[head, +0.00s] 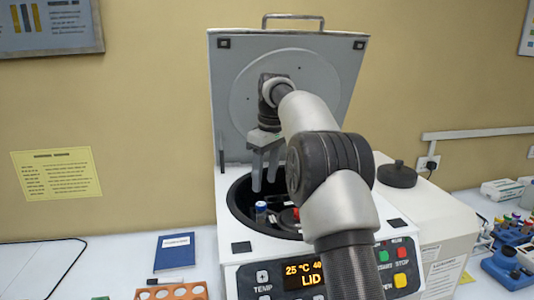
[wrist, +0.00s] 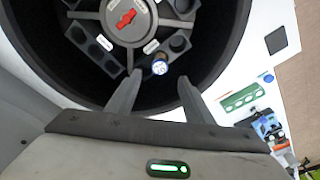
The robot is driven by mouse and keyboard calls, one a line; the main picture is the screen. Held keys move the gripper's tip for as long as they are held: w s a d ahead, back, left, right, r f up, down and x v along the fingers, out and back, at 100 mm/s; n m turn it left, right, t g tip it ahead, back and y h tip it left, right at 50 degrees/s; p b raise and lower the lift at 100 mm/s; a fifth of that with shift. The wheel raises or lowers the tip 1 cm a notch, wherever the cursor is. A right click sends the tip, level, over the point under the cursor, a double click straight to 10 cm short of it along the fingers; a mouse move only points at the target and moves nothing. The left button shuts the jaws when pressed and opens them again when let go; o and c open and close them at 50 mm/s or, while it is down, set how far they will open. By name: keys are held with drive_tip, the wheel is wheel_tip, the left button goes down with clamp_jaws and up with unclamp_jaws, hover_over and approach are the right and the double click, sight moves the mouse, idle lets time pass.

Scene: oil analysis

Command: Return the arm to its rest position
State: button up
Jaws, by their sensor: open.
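My gripper (head: 268,168) hangs fingers down over the open bowl of the centrifuge (head: 233,262), in front of its raised lid (head: 226,90). In the wrist view my gripper (wrist: 157,95) has its fingers apart with nothing between them. A tube with a blue and white cap (wrist: 160,67) stands in a rotor slot just beyond the fingertips. The same tube (head: 261,210) shows in the head view at the left inside the bowl. The rotor (wrist: 112,45) has a red knob at its centre and several dark slots. My arm hides part of the bowl and front panel.
An orange tube rack (head: 172,292) and a blue notebook (head: 175,252) lie left of the centrifuge. A black round knob or lid (head: 397,174) sits on the white box at right. Bottles and racks crowd the far right. The raised lid stands close behind my gripper.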

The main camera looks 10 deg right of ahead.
drive_tip(key=s+r+m+t+p, duration=0.1)
drive_tip(key=s+r, duration=0.3)
drive_tip(key=r, duration=0.3)
drive_tip(key=s+r+m+p, duration=0.1)
drive_tip(key=s+r, duration=0.3)
drive_tip(key=r, duration=0.2)
drive_tip(key=s+a+m+t, duration=0.1)
drive_tip(key=s+m+t, duration=0.1)
drive_tip(key=s, duration=1)
drive_tip(key=s+f+m, duration=0.2)
drive_tip(key=s+f, duration=0.4)
drive_tip(key=s, duration=0.3)
drive_tip(key=s+f+m+t+h, duration=0.1)
drive_tip(key=s+f, duration=0.4)
drive_tip(key=s, duration=0.5)
drive_tip(key=shift+f+m+t, duration=0.3)
drive_tip(key=shift+f+m, duration=0.1)
drive_tip(key=shift+m, duration=0.3)
